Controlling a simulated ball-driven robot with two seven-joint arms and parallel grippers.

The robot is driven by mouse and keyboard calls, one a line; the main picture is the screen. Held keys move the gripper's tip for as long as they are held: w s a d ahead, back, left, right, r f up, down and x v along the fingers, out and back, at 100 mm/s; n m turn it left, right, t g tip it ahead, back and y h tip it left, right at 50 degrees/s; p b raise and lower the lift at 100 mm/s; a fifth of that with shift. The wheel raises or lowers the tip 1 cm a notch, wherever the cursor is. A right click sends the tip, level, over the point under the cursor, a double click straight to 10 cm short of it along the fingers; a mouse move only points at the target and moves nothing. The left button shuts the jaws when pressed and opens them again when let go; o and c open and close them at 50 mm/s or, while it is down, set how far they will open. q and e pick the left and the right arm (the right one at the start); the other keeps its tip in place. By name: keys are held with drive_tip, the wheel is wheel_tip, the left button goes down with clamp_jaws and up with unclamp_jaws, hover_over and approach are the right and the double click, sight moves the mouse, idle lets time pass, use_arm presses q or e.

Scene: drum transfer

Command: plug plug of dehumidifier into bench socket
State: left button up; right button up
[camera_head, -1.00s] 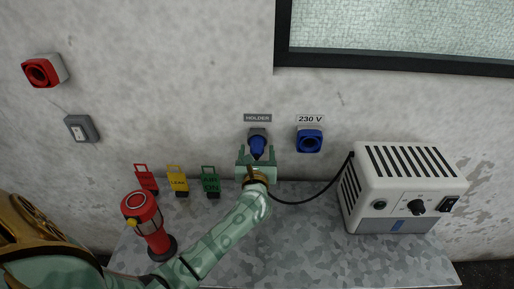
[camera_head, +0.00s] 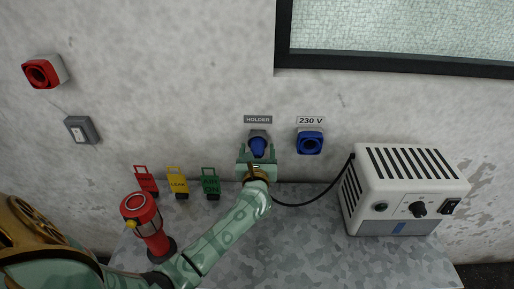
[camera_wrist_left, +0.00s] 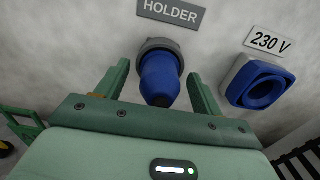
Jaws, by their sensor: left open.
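The blue plug (camera_head: 258,147) sits in the grey holder on the wall under the HOLDER sign. In the left wrist view the plug (camera_wrist_left: 160,80) points out between my two fingers. My left gripper (camera_head: 257,158) is open, with one finger on each side of the plug and gaps showing. The blue bench socket (camera_head: 310,143) is on the wall to the right, under the 230 V sign; it also shows in the left wrist view (camera_wrist_left: 258,84). The white dehumidifier (camera_head: 405,190) stands on the bench at the right, its black cable running toward the plug. My right gripper is not seen.
A red lamp-like device (camera_head: 148,225) stands on the bench at the left, near my left arm. Red, yellow (camera_head: 178,184) and green tags stand along the wall. A red socket (camera_head: 42,72) and a switch (camera_head: 81,130) are on the wall. The bench (camera_head: 310,240) is clear in the middle.

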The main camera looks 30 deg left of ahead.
use_arm(q)
clamp_jaws()
drive_tip(key=shift+s+d, duration=0.1)
drive_tip(key=shift+s, duration=0.05)
drive_tip(key=shift+p+v, duration=0.7)
drive_tip(key=shift+v, duration=2.15)
